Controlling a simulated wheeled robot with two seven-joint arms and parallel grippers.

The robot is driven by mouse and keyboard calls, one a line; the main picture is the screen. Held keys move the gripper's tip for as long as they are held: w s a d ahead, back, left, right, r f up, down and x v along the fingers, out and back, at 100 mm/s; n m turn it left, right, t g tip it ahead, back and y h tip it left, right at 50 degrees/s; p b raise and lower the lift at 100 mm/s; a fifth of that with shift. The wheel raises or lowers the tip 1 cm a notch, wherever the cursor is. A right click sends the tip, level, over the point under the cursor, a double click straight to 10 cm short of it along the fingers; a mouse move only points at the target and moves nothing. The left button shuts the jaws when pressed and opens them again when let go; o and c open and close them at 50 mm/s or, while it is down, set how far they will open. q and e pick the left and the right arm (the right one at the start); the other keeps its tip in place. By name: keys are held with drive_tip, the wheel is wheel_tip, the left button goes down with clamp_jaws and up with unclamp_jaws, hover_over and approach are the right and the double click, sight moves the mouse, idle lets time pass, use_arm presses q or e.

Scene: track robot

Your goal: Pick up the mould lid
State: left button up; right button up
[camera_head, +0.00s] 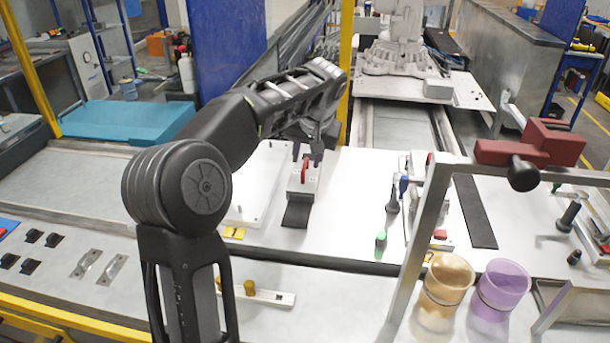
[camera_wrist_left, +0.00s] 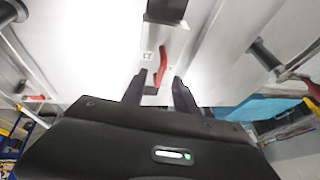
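What looks like the mould lid (camera_head: 301,190) is a pale block with a red upright handle (camera_head: 304,169), standing on the white worktop in the middle of the head view. My left gripper (camera_head: 307,152) reaches down over it from behind. In the left wrist view the red handle (camera_wrist_left: 161,66) shows ahead of the gap between the two dark fingers (camera_wrist_left: 158,90). The fingers are apart and I see nothing held between them. Whether the handle is between the tips or just beyond them is hard to tell. My right gripper is not in view.
A black strip (camera_head: 297,214) lies in front of the block. A white plate (camera_head: 256,185) is to its left. A grey metal frame (camera_head: 424,235) and tan (camera_head: 446,280) and purple (camera_head: 498,286) cups stand at right. The worktop right of the block is partly clear.

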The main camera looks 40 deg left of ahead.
use_arm(q)
drive_tip(key=shift+x, duration=0.9)
clamp_jaws()
drive_tip(key=shift+r, duration=0.1)
idle(1.0)
